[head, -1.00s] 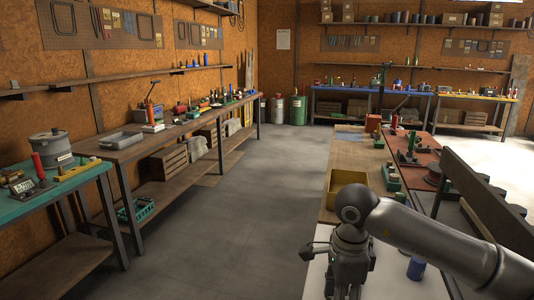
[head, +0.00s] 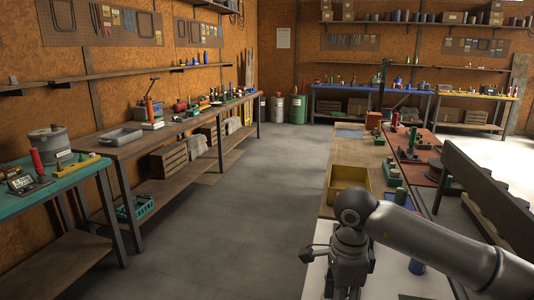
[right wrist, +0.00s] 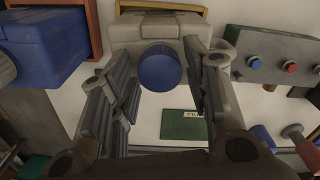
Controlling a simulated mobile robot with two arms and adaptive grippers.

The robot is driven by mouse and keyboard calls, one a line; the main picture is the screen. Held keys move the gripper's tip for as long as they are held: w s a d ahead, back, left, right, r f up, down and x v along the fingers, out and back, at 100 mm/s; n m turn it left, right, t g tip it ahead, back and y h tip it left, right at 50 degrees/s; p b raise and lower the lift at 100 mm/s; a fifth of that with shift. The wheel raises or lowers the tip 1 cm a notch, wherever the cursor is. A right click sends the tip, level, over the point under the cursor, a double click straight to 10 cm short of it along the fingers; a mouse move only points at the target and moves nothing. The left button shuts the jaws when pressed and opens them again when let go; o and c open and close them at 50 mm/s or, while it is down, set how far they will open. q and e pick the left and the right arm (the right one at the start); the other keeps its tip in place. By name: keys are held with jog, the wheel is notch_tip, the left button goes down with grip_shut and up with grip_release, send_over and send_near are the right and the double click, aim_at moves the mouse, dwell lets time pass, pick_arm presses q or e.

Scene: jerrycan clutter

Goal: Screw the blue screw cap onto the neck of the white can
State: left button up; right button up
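In the right wrist view the white can (right wrist: 125,30) is at the top centre, with the round blue screw cap (right wrist: 159,68) in front of it. The cap lines up with the can's neck area, but I cannot tell whether it is threaded on. My right gripper (right wrist: 165,85) is open, with one finger on either side of the cap and a visible gap to the right finger. In the head view my right gripper (head: 335,262) is over the white table top, and the can and cap cannot be made out there. My left gripper is out of view.
In the wrist view a blue container (right wrist: 45,45) is close on the left. A grey control box with buttons (right wrist: 275,60) is on the right, and a green labelled card (right wrist: 184,125) lies below. In the head view a yellow bin (head: 348,180) stands beyond my arm.

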jog(key=c, duration=0.7)
jog(key=shift+o, duration=0.2)
jog(key=m, duration=0.5)
jog(key=shift+b, duration=0.3)
jog(key=shift+m, duration=0.7)
jog(key=m, duration=0.3)
jog(key=shift+m, duration=0.4)
jog(key=shift+m, duration=0.8)
jog(key=m, duration=0.3)
jog(key=shift+m, duration=0.3)
